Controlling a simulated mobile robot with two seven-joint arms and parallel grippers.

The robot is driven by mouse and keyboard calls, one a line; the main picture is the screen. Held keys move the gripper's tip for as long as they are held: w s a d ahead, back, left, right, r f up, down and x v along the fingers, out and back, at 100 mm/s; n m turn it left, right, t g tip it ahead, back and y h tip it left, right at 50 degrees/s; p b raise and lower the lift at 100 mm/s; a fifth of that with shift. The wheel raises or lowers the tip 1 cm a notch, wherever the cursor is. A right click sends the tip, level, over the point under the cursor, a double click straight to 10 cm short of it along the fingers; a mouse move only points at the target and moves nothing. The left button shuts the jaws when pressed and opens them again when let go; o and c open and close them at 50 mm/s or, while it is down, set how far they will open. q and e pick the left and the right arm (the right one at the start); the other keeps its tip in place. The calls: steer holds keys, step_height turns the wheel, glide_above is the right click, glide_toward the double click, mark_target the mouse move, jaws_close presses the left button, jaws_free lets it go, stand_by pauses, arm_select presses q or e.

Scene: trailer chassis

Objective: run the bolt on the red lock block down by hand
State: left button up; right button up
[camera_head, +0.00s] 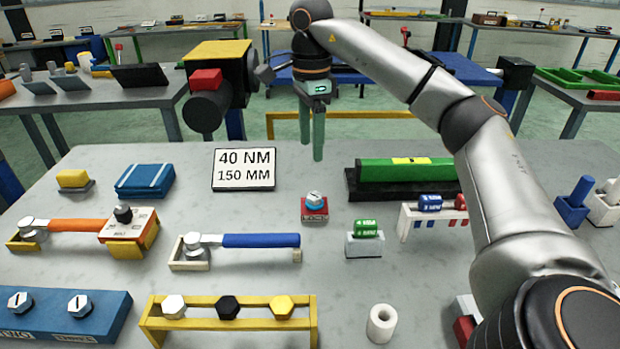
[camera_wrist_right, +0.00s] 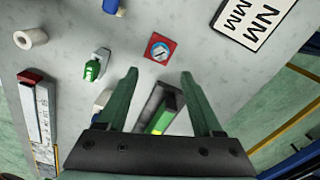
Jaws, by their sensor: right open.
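The red lock block (camera_head: 314,213) sits on the grey table, right of the white sign. Its bolt (camera_head: 315,198) stands upright in it, with a pale, marked top and a blue band below. In the right wrist view the red lock block (camera_wrist_right: 151,54) and the round bolt head (camera_wrist_right: 160,51) lie just beyond the fingertips. My right gripper (camera_head: 318,158) is open and empty, pointing down above and behind the block, apart from it. It also shows in the wrist view (camera_wrist_right: 159,75), with its green fingers spread. My left gripper is not in view.
A sign reading 40 NM, 150 MM (camera_head: 244,169) stands left of the block. A blue-handled wrench (camera_head: 260,240) lies in front left, a green-topped block (camera_head: 365,243) in front right. A long green bar (camera_head: 405,169) lies behind right. Table around the block is clear.

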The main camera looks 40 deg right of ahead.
mark_target(311, 196)
step_height(311, 196, down, 12)
steer(key=shift+f+b, duration=0.25)
steer(key=shift+b, duration=0.4)
jaws_close()
stand_by(0.3)
